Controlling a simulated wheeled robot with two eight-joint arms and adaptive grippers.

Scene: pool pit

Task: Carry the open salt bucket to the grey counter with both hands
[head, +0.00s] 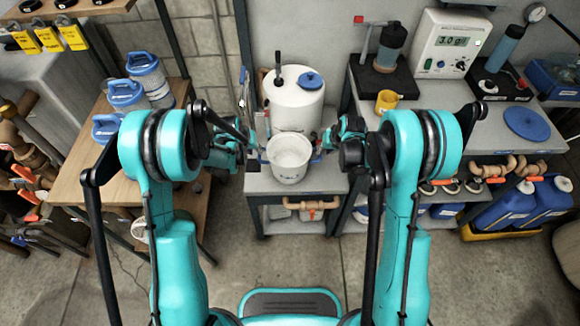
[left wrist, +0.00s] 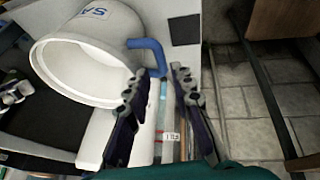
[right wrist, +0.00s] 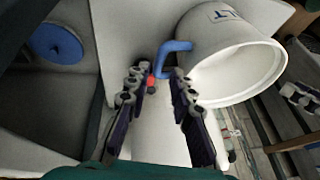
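The open white salt bucket (head: 289,172) is upright at the low grey counter (head: 262,186), in front of a large white tank. I cannot tell for sure whether its base touches the counter. It has a blue handle on each side. My left gripper (head: 258,157) is left of the bucket; in the left wrist view, its fingers (left wrist: 163,75) are apart, with one blue handle (left wrist: 150,46) at the fingertips. My right gripper (head: 320,153) is right of it; in the right wrist view, its fingers (right wrist: 160,80) are apart with the other handle (right wrist: 163,55) at the tips.
The white tank (head: 292,104) with a blue cap stands close behind the bucket. At left is a wooden table (head: 90,185) with blue-lidded jars (head: 150,75). At right, a longer grey bench (head: 450,125) holds a mixer, a yellow cup (head: 387,101) and a blue disc (head: 526,122).

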